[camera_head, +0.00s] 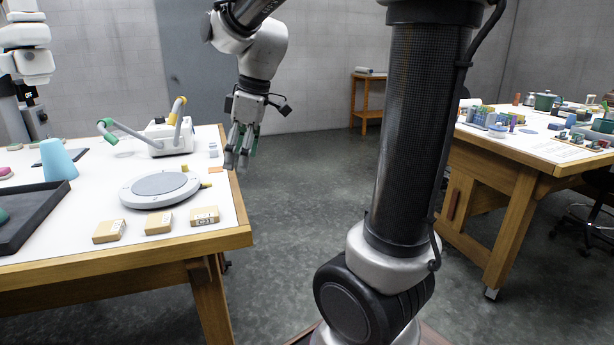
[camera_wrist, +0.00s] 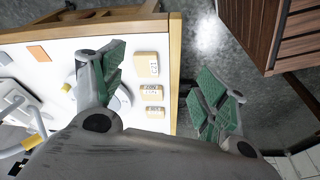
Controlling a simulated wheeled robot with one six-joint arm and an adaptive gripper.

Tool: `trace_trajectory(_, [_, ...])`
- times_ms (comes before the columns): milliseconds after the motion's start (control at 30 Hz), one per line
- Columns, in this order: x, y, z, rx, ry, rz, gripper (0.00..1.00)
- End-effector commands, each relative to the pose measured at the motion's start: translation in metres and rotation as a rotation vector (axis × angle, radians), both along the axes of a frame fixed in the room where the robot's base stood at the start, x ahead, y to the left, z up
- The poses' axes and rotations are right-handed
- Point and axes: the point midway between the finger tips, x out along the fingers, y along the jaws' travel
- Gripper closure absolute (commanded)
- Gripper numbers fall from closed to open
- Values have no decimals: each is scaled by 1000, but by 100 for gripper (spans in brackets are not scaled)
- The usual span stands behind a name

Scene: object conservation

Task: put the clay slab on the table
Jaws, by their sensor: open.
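My gripper (camera_head: 238,158) hangs fingers down at the right edge of the left table (camera_head: 95,222), above its surface level. In the wrist view my gripper (camera_wrist: 163,92) has its green-padded fingers spread wide with nothing between them. I cannot pick out the clay slab for certain. Three tan labelled blocks (camera_head: 159,222) lie along the table's front edge, apart from my gripper; they also show between the fingers, lower down, in the wrist view (camera_wrist: 153,92). A flat orange piece (camera_head: 216,170) lies near the right edge; it shows in the wrist view (camera_wrist: 39,53).
A round grey turntable (camera_head: 160,187), a white device with handles (camera_head: 168,137), a blue cone (camera_head: 57,160) and a dark tray (camera_head: 32,215) occupy the left table. A cluttered second table (camera_head: 530,147) stands right. Open floor (camera_head: 300,190) lies between them.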

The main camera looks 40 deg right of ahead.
Motion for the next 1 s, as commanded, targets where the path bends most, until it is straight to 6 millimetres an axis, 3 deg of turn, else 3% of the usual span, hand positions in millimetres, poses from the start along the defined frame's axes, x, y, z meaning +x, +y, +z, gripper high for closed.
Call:
trace_trajectory(33, [-27, -12, 8, -2, -16, -107, 27])
trace_trajectory(200, [-108, -48, 9, 15, -51, -508, 27])
trace_trajectory(300, [-143, -62, 1, 35, -75, -693, 27])
trace_trajectory(400, [-165, -70, -6, 53, -93, -819, 27])
trace_trajectory(567, [-177, -76, -11, 68, -106, -904, 27])
trace_trajectory(1000, [-177, -76, -11, 69, -104, -907, 27])
